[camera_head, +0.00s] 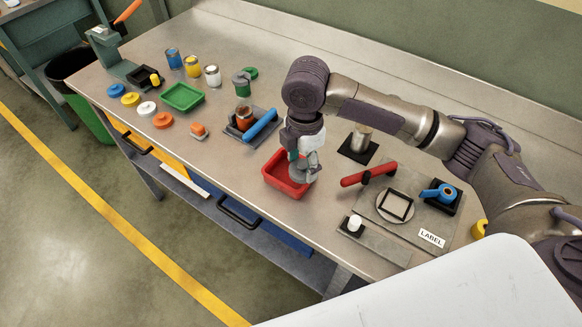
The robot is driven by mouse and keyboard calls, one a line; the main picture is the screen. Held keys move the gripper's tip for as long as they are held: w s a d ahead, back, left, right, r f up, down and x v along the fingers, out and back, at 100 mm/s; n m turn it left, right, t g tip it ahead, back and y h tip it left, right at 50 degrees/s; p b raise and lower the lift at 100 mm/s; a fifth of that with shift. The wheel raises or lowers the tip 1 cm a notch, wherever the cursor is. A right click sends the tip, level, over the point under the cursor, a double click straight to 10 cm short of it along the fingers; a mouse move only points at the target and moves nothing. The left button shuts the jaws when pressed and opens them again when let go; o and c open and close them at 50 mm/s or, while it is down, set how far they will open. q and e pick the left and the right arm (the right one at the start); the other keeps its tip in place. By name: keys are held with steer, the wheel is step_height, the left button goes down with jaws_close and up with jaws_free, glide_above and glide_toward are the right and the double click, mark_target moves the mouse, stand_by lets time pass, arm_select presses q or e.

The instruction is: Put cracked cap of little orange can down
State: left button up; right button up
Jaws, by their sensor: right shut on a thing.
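My right gripper (301,172) reaches down from the right and is over the red tray (270,180), its fingertips low at the tray's right part. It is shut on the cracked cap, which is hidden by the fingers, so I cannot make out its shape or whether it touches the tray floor. The little orange can (245,119) stands upright in a dark holder with a blue handle (261,126), left of and behind the tray. My left gripper is not in view.
A green tray (182,97) is farther left, near several coloured lids, including an orange lid (163,120). Blue, yellow and white cans stand behind it. A metal cylinder (361,138) and a red-handled clamp (369,174) are right of the gripper. A labelled plate (432,239) lies front right.

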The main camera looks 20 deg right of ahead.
mark_target(291, 166)
steer(key=w, duration=0.1)
steer(key=w+f, duration=0.1)
steer(key=w+a, duration=0.1)
steer(key=shift+f, duration=0.35)
steer(key=shift+w+a+f+p, duration=0.2)
steer(key=shift+w+f+p, duration=0.15)
steer(key=shift+w+f, duration=0.3)
steer(key=shift+f, duration=0.2)
step_height(291, 166, down, 2)
steer(key=shift+f+p, duration=0.25)
steer(key=shift+p, duration=0.25)
steer(key=shift+d+f, duration=0.1)
steer(key=shift+f, duration=0.45)
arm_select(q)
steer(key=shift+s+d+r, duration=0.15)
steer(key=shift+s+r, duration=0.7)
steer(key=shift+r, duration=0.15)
arm_select(e)
steer(key=shift+f, duration=0.1)
